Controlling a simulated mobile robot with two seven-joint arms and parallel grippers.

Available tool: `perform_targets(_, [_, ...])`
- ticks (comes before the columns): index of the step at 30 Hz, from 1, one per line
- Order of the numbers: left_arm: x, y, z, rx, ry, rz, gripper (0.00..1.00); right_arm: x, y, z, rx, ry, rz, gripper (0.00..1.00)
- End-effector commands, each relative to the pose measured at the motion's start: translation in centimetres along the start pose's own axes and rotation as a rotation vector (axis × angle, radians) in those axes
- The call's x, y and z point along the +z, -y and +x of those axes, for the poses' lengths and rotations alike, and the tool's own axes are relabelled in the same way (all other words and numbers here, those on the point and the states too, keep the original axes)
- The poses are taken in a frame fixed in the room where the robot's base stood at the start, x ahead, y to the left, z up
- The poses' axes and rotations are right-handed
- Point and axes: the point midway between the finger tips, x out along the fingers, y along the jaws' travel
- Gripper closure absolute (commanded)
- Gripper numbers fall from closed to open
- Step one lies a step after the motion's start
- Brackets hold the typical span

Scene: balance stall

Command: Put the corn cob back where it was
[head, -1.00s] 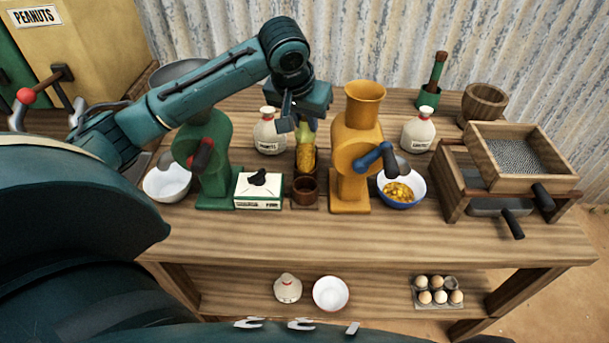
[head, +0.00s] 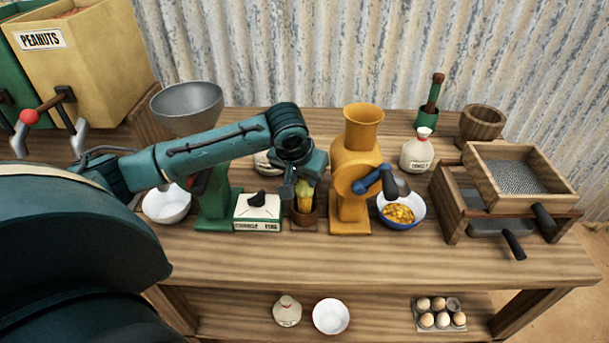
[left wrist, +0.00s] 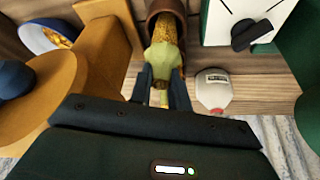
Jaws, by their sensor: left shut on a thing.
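The corn cob (head: 305,196) is yellow with a pale green husk, roughly upright between the white box and the yellow grinder. My left gripper (head: 303,181) is shut on its husk end from above. In the left wrist view the two fingers (left wrist: 162,92) grip the narrow green end of the cob (left wrist: 163,54). The cob's yellow end is in the mouth of a brown cup (head: 305,217), which also shows in the left wrist view (left wrist: 153,8). How deep the cob sits is hidden. My right gripper is not in view.
The yellow grinder (head: 358,155) stands close on the right, with a blue-rimmed bowl (head: 421,217) of yellow kernels beside it. A white bottle (left wrist: 213,92) stands behind the cup. The table front is clear.

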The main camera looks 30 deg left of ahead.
Motion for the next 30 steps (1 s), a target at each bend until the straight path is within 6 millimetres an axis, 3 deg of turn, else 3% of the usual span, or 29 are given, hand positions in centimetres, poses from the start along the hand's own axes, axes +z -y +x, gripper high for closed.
perform_targets(1, [0.1, 0.0, 0.1, 0.001, 0.001, 0.0, 1.0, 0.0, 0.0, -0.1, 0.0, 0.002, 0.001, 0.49])
perform_targets(2, [0.1, 0.0, 0.1, 0.001, 0.0, 0.0, 0.79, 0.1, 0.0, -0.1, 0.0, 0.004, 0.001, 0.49])
perform_targets(9, [0.1, 0.0, 0.1, 0.0, 0.0, 0.0, 0.6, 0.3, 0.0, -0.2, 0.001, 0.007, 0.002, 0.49])
perform_targets(20, [-0.1, 0.0, -0.8, 0.0, -0.002, 0.001, 0.6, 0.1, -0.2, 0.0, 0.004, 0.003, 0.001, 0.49])
perform_targets(30, [-0.2, 0.0, -7.7, 0.001, -0.004, 0.001, 0.6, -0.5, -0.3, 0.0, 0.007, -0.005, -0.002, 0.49])
